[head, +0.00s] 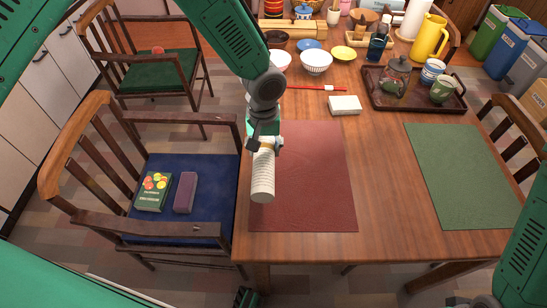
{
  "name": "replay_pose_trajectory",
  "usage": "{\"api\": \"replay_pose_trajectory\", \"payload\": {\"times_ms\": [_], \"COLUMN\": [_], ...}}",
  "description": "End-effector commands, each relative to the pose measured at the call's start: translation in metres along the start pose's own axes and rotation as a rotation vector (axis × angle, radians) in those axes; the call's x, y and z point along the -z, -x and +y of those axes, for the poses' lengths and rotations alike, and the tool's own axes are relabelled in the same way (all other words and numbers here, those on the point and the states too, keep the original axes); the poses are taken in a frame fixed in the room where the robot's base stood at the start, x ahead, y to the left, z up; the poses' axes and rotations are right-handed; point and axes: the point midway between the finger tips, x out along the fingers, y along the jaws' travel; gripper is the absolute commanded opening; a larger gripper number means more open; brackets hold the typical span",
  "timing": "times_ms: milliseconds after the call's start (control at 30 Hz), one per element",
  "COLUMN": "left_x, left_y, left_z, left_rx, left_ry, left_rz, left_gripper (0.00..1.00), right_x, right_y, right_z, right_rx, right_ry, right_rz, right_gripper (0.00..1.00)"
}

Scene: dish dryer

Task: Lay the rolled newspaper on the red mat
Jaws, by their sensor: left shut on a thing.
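The rolled newspaper (262,178) is a pale, ribbed cylinder with a tan band near its upper end. My left gripper (264,141) is shut on it near that end. The roll points toward the front of the table and appears over the left part of the red mat (315,180). I cannot tell whether it touches the mat. The red mat lies flat at the table's left side, and its left edge is partly hidden by the roll and gripper. My right arm shows at the lower right, but its gripper is out of view.
A brown tray (415,90) holds a teapot and cups. A green mat (462,175) lies at right. A chair (190,195) with two items stands at left. Most of the red mat is bare.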

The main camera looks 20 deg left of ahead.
Motion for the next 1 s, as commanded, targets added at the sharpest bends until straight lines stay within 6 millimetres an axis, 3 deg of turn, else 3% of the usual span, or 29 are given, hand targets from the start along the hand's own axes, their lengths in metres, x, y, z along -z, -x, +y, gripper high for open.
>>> {"api": "replay_pose_trajectory", "payload": {"times_ms": [433,733,767,800,1000], "left_x": [-0.001,0.001,0.001,0.000,-0.001], "left_y": [-0.048,-0.050,-0.050,-0.049,-0.048], "left_z": [0.004,0.001,0.001,0.002,0.005], "left_rx": [0.003,-0.002,-0.001,0.000,0.005], "left_ry": [-0.004,-0.002,-0.003,-0.003,-0.004], "left_rz": [0.001,0.001,0.001,0.001,0.002], "left_gripper": [0.06,0.06,0.47,0.61,0.61], "right_x": [0.000,0.000,0.000,0.000,0.000], "right_y": [-0.005,-0.006,-0.006,-0.005,-0.005], "right_z": [0.001,0.000,0.000,0.000,0.000], "right_rx": [-0.001,0.000,0.000,0.000,0.000], "right_ry": [-0.001,-0.001,-0.001,0.000,-0.001], "right_rz": [0.001,0.001,0.001,0.001,0.001], "right_gripper": [0.40,0.40,0.40,0.40,0.40]}}
